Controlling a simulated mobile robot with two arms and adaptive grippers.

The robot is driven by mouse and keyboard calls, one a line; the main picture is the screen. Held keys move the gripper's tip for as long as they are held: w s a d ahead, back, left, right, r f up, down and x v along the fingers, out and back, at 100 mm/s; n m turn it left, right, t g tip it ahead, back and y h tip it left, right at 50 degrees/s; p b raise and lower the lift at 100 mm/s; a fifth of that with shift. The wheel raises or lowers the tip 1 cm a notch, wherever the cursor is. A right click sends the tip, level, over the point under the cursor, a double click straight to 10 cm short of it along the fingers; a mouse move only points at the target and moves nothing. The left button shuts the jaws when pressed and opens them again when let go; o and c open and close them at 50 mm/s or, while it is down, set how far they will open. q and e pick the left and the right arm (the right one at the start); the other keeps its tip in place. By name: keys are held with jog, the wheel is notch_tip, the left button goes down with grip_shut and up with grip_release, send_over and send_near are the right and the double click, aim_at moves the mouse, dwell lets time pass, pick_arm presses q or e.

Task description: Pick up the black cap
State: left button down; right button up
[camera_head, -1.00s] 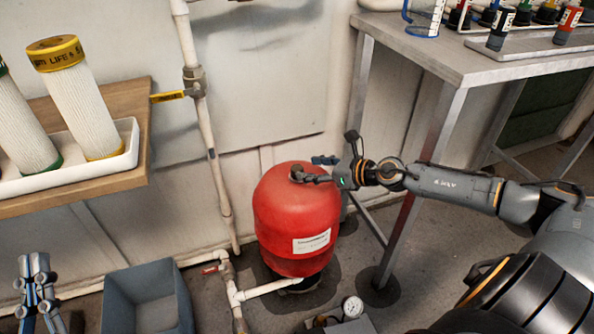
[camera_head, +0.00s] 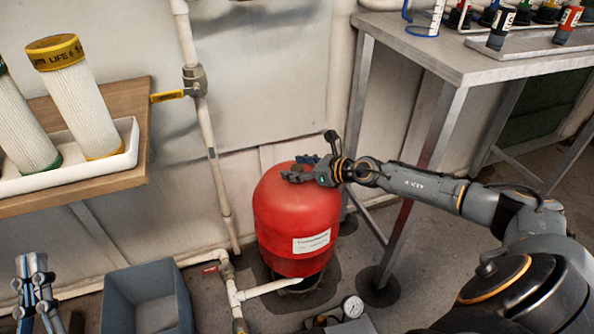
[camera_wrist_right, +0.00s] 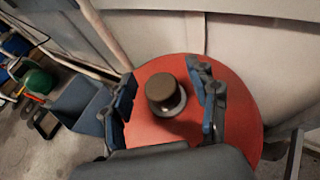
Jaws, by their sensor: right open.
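The black cap (camera_wrist_right: 164,90) sits on top of the red tank (camera_wrist_right: 218,150), near the middle of its top in the right wrist view. In the head view the red tank (camera_head: 296,215) stands on the floor, and my gripper hides the cap. My right gripper (camera_wrist_right: 165,100) is open, with one finger on each side of the cap and gaps to both sides. In the head view the right gripper (camera_head: 296,171) is over the tank's top. My left gripper (camera_head: 32,272) is at the lower left, far from the tank; its fingertips look close together, and I cannot tell its opening.
White pipes (camera_head: 219,200) run up the wall left of the tank. A grey bin (camera_head: 150,305) is at lower left and a pressure gauge (camera_head: 352,307) in front. A metal table (camera_head: 470,62) stands right. A wooden shelf (camera_head: 130,95) holds filter cartridges in a white tray.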

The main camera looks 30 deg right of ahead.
jog(key=c, duration=0.9)
jog(key=shift+r, duration=0.1)
